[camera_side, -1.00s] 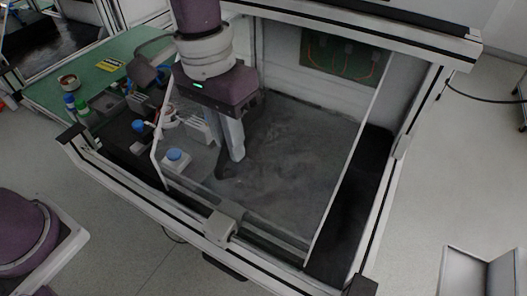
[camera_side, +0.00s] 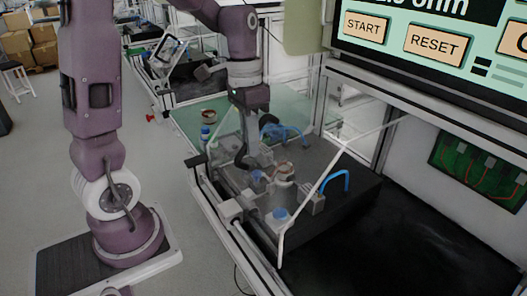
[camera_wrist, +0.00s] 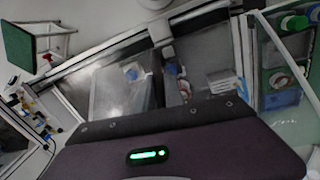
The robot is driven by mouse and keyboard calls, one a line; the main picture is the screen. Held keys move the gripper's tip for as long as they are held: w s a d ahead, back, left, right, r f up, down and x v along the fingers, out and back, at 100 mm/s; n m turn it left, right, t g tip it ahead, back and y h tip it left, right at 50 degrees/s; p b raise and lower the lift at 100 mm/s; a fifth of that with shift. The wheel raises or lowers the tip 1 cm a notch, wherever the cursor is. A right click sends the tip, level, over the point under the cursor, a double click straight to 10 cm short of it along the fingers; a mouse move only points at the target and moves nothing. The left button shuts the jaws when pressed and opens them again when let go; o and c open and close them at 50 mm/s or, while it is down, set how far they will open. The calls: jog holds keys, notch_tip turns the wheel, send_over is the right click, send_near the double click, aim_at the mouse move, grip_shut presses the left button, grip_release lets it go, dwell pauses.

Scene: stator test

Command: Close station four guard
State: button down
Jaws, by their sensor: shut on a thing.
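The station guard (camera_side: 321,185) is a clear panel with a pale frame. It stands raised and tilted over the work cell in the side view, and its exact outline is hard to make out. My gripper (camera_side: 243,162) is at the left end of the cell, pointing down beside the fixtures. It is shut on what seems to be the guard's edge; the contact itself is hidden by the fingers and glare. In the wrist view my gripper body fills the bottom and its fingertips do not show.
A block with a blue cap (camera_side: 281,214) and a blue looped handle (camera_side: 336,180) stand in the cell. A dark tray floor (camera_side: 430,245) lies open at the right. A screen with START and RESET (camera_side: 435,42) is at the upper right. A green table (camera_side: 190,118) is behind.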

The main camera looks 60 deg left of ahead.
jog(key=shift+w+a, duration=0.1)
jog(key=shift+a, duration=0.35)
jog(key=c, duration=1.7)
grip_release()
jog(key=shift+a, duration=0.15)
jog(key=r, duration=0.7)
jog(key=shift+a, duration=0.3)
